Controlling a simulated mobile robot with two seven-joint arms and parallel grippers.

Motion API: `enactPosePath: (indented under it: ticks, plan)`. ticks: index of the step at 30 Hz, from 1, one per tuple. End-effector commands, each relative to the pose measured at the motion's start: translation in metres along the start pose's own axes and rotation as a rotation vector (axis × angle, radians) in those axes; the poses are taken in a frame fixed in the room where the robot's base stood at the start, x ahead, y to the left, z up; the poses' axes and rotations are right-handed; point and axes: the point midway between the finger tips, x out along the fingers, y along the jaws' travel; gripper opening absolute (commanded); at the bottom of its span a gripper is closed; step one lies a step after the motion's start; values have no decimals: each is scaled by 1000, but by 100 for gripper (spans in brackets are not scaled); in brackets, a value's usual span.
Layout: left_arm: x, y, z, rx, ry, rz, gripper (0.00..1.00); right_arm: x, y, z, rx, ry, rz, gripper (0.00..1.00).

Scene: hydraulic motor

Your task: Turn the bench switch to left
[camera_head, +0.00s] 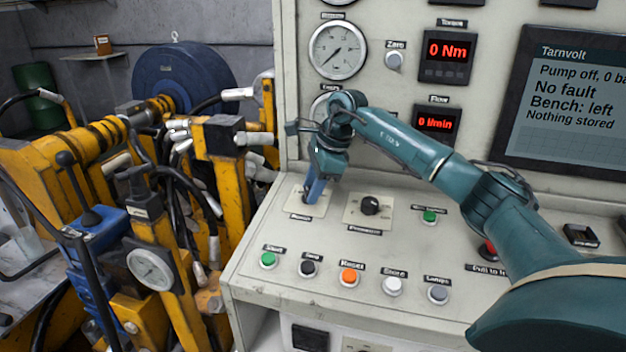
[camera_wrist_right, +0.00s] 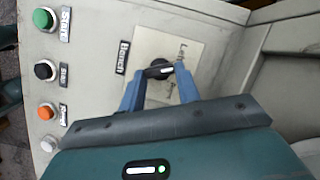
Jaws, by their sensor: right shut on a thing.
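The bench switch (camera_wrist_right: 159,70) is a small black knob on a pale square plate (camera_wrist_right: 170,45) labelled "Bench" in the right wrist view. In the head view its plate (camera_head: 297,205) is at the left end of the sloping console, and my gripper mostly hides the knob. My right gripper (camera_wrist_right: 159,75) is shut on the knob, with one blue finger at each side. In the head view the right gripper (camera_head: 314,192) points down at the plate. The screen (camera_head: 575,100) reads "Bench: left". My left gripper is not in view.
A pressure knob (camera_head: 370,205) sits right of the bench switch. A row of buttons, including a green one (camera_head: 268,259) and an orange one (camera_head: 348,276), lies along the console's front. Yellow machinery with hoses (camera_head: 215,145) stands close on the left.

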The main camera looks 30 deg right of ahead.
Motion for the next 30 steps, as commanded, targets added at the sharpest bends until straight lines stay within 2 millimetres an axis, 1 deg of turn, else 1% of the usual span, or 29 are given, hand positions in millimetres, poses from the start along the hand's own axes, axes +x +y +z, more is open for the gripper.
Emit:
enactPosePath:
  ticks: [1, 3, 12, 19, 30]
  plan:
    - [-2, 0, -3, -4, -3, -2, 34, -3, -1, 2, -33, -2, 13, 10]
    - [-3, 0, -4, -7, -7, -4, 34, -3, -2, 2, -82, -3, 33, 10]
    - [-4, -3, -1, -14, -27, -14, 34, -2, -4, 2, -239, -3, 96, 10]
    - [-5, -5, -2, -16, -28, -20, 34, -1, -4, 2, -292, -3, 118, 10]
    - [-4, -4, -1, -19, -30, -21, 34, 0, -4, 2, -304, -2, 123, 10]
